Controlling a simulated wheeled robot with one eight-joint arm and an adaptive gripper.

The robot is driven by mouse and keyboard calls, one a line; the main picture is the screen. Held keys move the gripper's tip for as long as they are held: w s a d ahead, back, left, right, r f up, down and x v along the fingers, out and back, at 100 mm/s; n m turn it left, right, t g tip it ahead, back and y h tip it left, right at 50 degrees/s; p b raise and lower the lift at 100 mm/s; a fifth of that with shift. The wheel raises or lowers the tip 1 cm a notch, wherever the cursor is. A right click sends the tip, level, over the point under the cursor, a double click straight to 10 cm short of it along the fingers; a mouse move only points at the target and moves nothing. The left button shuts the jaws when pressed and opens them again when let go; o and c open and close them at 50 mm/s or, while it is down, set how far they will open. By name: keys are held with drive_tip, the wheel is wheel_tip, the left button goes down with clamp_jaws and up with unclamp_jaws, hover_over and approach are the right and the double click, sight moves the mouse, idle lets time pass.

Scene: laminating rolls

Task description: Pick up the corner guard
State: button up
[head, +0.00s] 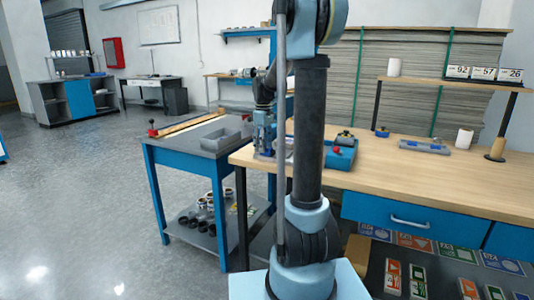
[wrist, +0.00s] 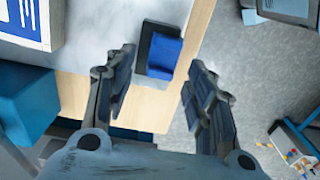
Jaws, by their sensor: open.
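The corner guard (wrist: 165,52) appears to be the small blue and dark angular piece in the wrist view. It lies on the wooden bench top close to its edge. My gripper (wrist: 162,62) is open above it, with one finger on each side of the picture and the piece between and just beyond the fingertips. No contact shows, and the gap in height is hard to judge. In the head view my gripper (head: 264,122) is over the left end of the bench, and the piece is hard to make out there.
The wooden workbench (head: 400,165) carries a blue device (head: 341,156), a grey tray (head: 425,147) and a white roll (head: 464,138). A blue-legged cart (head: 170,150) with a grey bin (head: 222,137) stands left of it. Open floor lies further left.

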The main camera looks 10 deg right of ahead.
drive_tip(key=c, duration=0.8)
